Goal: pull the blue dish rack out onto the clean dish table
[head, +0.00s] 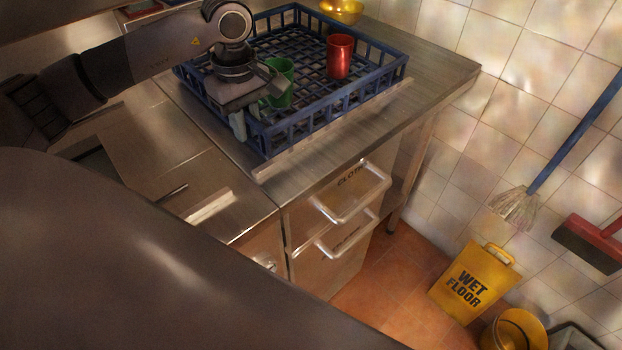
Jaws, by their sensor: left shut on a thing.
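The blue dish rack (344,98) is an open lattice crate lying flat on the steel dish table (432,72). A red cup (340,57) and a green cup (281,84) stand inside it. My left gripper (244,124) comes in from the left over the rack's near left side. It is shut on the rack's rim there, and its wrist hides part of that side and some of the rack's floor. My right gripper does not show.
A yellow bowl (341,10) stands behind the rack. Drawers with protruding handles (350,205) are below the table edge. Bare table lies right of the rack. A yellow wet floor sign (474,283), a mop (560,150) and a red brush (590,240) are at the right wall.

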